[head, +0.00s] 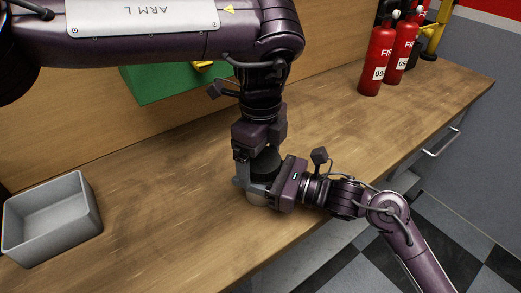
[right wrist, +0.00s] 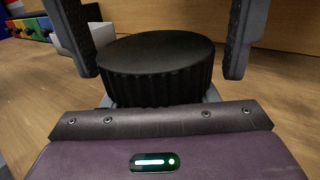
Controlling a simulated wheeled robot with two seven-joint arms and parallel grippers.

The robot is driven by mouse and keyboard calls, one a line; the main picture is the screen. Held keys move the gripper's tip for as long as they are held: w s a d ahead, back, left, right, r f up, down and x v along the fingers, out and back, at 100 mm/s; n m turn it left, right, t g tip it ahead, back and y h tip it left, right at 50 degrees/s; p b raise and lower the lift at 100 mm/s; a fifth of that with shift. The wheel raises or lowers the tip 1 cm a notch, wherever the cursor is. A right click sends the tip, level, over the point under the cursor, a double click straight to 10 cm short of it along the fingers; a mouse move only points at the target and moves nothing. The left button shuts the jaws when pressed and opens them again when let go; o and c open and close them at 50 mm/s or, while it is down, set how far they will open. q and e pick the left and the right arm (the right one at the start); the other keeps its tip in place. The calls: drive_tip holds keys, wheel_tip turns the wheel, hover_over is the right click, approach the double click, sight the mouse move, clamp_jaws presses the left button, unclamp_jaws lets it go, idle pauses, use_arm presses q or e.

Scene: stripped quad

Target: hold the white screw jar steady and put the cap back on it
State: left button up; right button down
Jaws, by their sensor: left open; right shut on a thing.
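The black ridged cap (right wrist: 155,62) is upright and level in the right wrist view, and it also shows as a dark disc in the head view (head: 266,166). It sits on top of the white jar (head: 257,198), which is mostly hidden by my right gripper. I cannot tell how far the cap is screwed on. My right gripper (head: 262,190) is shut on the jar from the right side, below the cap. My left gripper (head: 258,166) points down from above and is open, with its grey fingers on either side of the cap, apart from it.
A grey open bin (head: 52,218) stands at the left of the wooden bench (head: 170,220). A green box (head: 160,82) is at the back, partly behind my left arm. Red fire extinguishers (head: 378,60) stand at the back right. The bench between bin and jar is clear.

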use_arm(q)
drive_tip(key=c, duration=1)
drive_tip(key=m, duration=0.5)
drive_tip(key=shift+m, duration=0.3)
drive_tip(key=shift+c, duration=0.3)
drive_tip(key=o, duration=1.1)
drive_tip(key=shift+s, duration=0.1)
drive_tip(key=shift+d, duration=0.1)
